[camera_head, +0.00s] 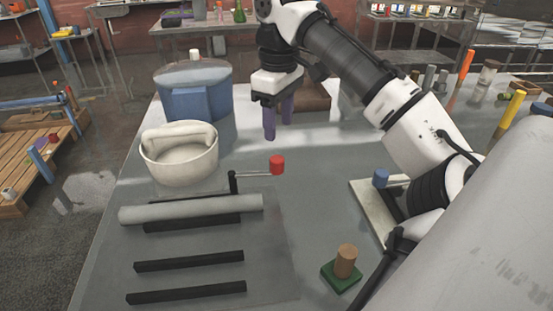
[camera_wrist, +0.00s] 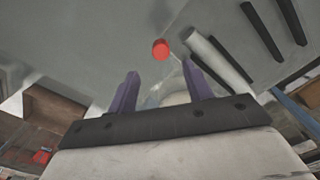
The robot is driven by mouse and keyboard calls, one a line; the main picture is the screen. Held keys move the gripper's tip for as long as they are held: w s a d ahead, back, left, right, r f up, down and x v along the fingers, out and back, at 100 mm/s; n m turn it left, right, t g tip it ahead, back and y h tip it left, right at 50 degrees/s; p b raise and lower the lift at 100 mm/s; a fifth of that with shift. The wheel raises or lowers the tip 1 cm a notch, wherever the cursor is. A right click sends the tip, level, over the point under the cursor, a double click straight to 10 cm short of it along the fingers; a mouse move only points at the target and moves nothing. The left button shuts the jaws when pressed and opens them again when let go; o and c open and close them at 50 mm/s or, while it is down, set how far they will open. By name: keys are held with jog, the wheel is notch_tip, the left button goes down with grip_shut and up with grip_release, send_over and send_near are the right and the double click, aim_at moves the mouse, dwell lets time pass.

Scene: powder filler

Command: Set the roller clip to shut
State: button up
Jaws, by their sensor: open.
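A pale grey roller (camera_head: 190,209) lies across the near left of the table. At its far side stands a black post (camera_head: 233,184) with a thin rod pointing right to a red knob (camera_head: 277,165); this looks like the roller clip's lever. My gripper (camera_head: 279,130) has its two purple fingers apart, empty and pointing down, above and beyond the red knob. In the wrist view the red knob (camera_wrist: 161,49) appears past the gap between the fingers, apart from them. The roller (camera_wrist: 217,59) shows right of it there, and the right finger partly hides the rod.
A white pot (camera_head: 178,166) and a blue container (camera_head: 194,97) stand left of my gripper. Black bars (camera_head: 188,261) lie in front of the roller. A blue knob (camera_head: 381,178) on a pale board and a wooden cylinder (camera_head: 346,262) are at right. The table between knob and board is clear.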

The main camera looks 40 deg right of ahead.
aim_at(278, 159)
notch_tip(278, 159, down, 10)
jog(key=shift+a, duration=0.1)
dwell(0.4)
grip_shut()
